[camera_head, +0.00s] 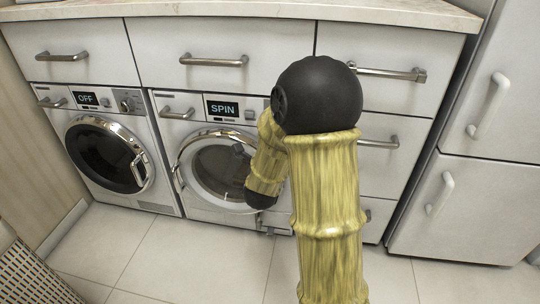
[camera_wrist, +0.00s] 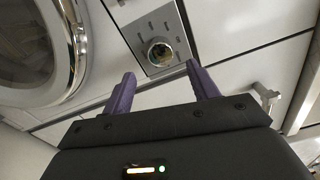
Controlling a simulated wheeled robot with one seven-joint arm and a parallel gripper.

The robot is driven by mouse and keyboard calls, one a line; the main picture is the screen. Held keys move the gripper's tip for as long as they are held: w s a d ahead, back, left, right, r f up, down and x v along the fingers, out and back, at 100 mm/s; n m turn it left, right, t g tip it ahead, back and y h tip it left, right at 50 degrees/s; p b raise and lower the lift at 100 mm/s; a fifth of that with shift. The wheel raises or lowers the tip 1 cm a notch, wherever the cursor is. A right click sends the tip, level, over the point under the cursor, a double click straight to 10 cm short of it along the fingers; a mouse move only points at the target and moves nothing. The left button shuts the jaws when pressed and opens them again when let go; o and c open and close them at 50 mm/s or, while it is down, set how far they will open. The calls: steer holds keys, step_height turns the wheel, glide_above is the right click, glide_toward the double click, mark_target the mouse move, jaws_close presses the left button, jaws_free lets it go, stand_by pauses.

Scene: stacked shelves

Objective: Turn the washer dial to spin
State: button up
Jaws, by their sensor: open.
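The right washer (camera_head: 190,205) has a display (camera_head: 223,108) that reads SPIN. Its dial is hidden behind my arm in the head view. In the wrist view, a round silver dial (camera_wrist: 160,52) sits on a grey panel (camera_wrist: 148,22) with small marks around it. My gripper (camera_wrist: 160,70) is open, with its two purple fingers spread apart. The dial shows between and just beyond the fingertips, with nothing held. Whether a fingertip touches the panel cannot be told. My gripper is not clearly visible in the head view.
The left washer (camera_head: 155,195) has a display (camera_head: 87,99) reading OFF. The right washer's round door (camera_head: 185,150) also shows in the wrist view (camera_wrist: 75,50). Drawers with bar handles (camera_head: 213,60) lie above the washers and at the right. The floor (camera_head: 180,262) in front is clear.

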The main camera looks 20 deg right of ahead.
steer(key=b+v, duration=0.8)
steer(key=v, duration=0.2)
steer(key=shift+b, duration=0.3)
steer(key=shift+s+a, duration=0.1)
steer(key=shift+a, duration=0.05)
